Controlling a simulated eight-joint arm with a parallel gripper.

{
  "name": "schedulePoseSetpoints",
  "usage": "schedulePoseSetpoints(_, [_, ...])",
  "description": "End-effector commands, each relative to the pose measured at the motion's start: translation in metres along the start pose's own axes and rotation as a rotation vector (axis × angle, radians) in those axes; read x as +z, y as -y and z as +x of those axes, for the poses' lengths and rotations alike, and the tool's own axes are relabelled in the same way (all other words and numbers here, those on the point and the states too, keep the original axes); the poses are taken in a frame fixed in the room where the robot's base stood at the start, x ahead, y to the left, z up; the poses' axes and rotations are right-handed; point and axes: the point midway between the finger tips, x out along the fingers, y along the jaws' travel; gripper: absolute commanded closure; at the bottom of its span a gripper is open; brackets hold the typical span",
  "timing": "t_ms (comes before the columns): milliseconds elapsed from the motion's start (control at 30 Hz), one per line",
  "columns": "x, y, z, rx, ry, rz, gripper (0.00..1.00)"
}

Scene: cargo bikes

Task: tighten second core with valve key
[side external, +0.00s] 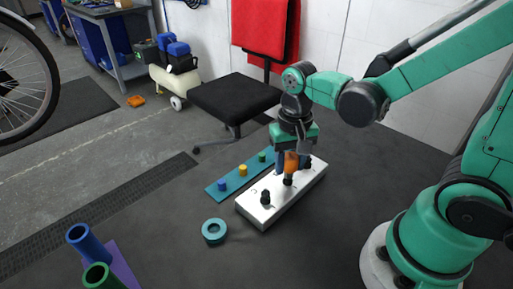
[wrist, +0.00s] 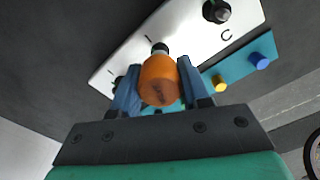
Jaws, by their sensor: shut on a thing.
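My gripper (side external: 291,158) is shut on the orange valve key (side external: 291,162), and its two blue fingers flank the key in the wrist view (wrist: 158,80). The key points down at the middle black valve core (side external: 288,180) on the white block (side external: 254,208). That core's dark top shows just beyond the key in the wrist view (wrist: 159,48); whether the key is seated on it I cannot tell. The near-end core (side external: 265,197) stands clear, and a core beside a "C" mark shows in the wrist view (wrist: 217,11). The far end of the block is partly hidden by my gripper.
A teal strip (side external: 233,178) with blue, yellow and green caps lies left of the block. A teal ring (side external: 214,231) lies in front. Blue (side external: 85,244) and green (side external: 99,276) tubes stand at front left. A black-seated chair (side external: 234,98) stands behind.

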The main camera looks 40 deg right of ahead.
Motion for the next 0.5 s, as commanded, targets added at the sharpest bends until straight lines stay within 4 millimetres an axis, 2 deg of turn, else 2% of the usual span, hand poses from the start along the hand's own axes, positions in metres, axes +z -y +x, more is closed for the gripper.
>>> schedulePoseSetpoints(500, [0.0,0.0,-0.02,0.0,0.0,-0.001,1.0])
